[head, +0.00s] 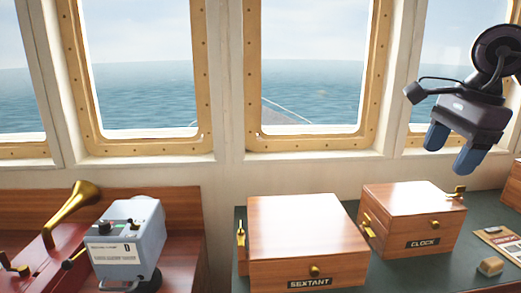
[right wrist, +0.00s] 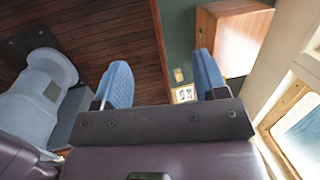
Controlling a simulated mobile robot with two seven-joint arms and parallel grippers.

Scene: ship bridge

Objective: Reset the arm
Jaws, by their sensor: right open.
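My right gripper (head: 452,148) is raised at the upper right of the head view, in front of the windows and above the counter's right part. Its two blue fingers point down and are apart, with nothing between them. In the right wrist view the same gripper (right wrist: 163,64) shows its blue fingers spread and empty. My left arm and gripper are not in view.
A wooden box labelled SEXTANT (head: 305,225) and a smaller one labelled CLOCK (head: 410,200) stand shut on the dark green counter (head: 415,268). A grey device (head: 128,235) and a brass horn (head: 75,205) are at left. Windows (head: 310,60) line the wall behind.

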